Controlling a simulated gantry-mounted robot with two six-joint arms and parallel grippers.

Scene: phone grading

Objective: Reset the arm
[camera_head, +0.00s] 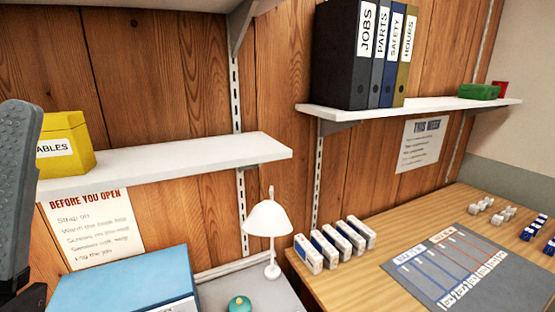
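A grey sorting mat (407,266) lies on the wooden bench (353,287) with several white boxes (334,245) to its left and small blocks behind. A white lamp (268,220) and a blue box (122,281) stand left. Shelves hold binders (367,60) and a yellow box (66,145).

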